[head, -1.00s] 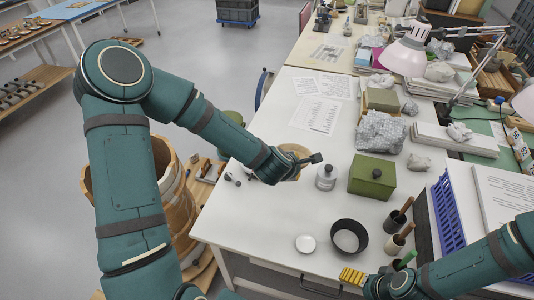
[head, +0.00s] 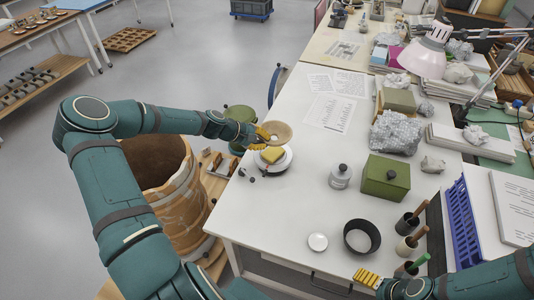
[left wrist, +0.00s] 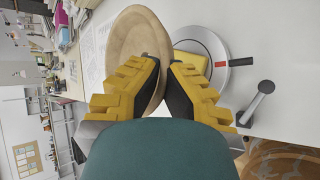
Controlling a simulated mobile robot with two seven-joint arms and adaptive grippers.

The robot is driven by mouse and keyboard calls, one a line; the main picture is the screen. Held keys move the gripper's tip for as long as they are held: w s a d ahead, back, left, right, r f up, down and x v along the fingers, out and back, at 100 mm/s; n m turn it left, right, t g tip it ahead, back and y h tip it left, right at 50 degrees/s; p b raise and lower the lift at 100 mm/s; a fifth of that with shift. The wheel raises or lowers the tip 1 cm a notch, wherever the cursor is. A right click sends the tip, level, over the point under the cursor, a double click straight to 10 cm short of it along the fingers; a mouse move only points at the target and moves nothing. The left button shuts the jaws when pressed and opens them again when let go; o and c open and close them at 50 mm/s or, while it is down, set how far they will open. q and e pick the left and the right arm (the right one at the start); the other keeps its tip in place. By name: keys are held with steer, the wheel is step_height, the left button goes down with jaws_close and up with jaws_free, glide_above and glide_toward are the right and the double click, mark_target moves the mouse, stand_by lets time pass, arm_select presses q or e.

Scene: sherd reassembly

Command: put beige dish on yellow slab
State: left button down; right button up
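The beige dish (head: 279,130) is a shallow round bowl. My left gripper (head: 264,135) has its fingers at the dish's near left rim and appears shut on it. In the left wrist view the dish (left wrist: 128,36) lies left of the gap between the fingers (left wrist: 164,62), with its rim running between them. The yellow slab (head: 272,155) sits on a round pale turntable (head: 287,165), just below the dish in the head view. It also shows in the left wrist view (left wrist: 190,60), partly hidden by a finger. My right gripper (head: 367,277) is at the table's front edge, its opening unclear.
Small dark pieces lie left of the turntable. A wooden barrel (head: 165,185) stands beside the table.

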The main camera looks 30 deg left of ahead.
arm_select(q)
step_height(320, 180, down, 7)
steer(key=shift+r+b, duration=0.1)
steer(key=shift+b, duration=0.2)
steer(key=c, duration=1.1)
jaws_free()
steer(key=shift+c, duration=0.2)
